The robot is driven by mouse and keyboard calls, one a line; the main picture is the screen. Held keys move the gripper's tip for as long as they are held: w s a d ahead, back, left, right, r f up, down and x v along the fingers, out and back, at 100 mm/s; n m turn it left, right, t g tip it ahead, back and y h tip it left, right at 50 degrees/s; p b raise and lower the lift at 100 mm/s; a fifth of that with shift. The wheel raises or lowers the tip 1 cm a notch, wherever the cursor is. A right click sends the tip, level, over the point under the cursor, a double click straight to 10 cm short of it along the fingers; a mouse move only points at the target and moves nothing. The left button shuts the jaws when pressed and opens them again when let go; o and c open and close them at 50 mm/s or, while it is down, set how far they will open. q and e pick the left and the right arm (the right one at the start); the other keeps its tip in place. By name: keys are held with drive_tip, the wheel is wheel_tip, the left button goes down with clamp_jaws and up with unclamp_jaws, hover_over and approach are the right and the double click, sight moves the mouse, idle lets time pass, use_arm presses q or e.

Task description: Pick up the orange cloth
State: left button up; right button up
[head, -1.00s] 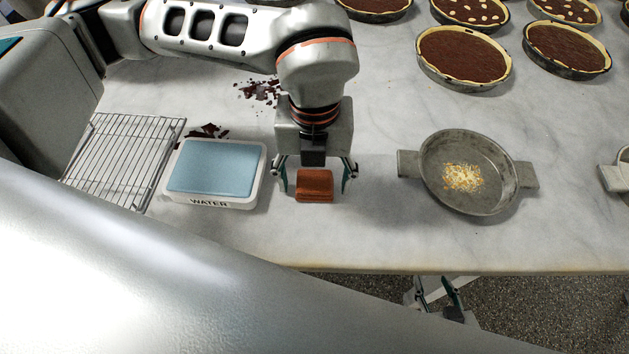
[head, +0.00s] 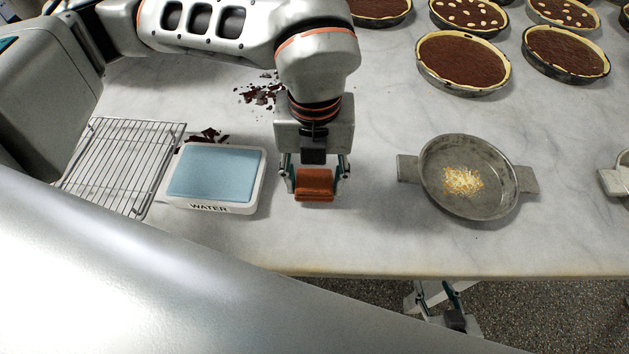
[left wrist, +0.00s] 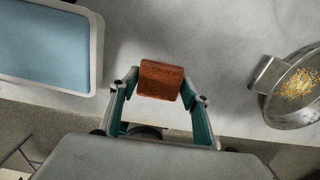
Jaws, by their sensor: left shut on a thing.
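The orange cloth (head: 314,184) is a small folded, rust-orange block near the front edge of the marble table. My left gripper (head: 315,187) comes down over it from above and is shut on it, one finger on each side. In the left wrist view the cloth (left wrist: 160,80) sits between the two fingertips of the left gripper (left wrist: 160,86). I cannot tell whether it is clear of the tabletop. My right gripper (head: 434,292) is low, beyond the table's front edge, its fingers apart and empty.
A metal pan (head: 468,205) with pale crumbs is to the right. Chocolate tarts (head: 463,62) stand at the back right. Dark shavings (head: 262,93) lie behind.

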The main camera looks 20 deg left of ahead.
sight(315, 180)
use_arm(q)
wheel_tip(315, 180, up, 18)
drive_tip(key=shift+r, duration=0.2)
use_arm(e)
drive_tip(key=shift+r, duration=0.2)
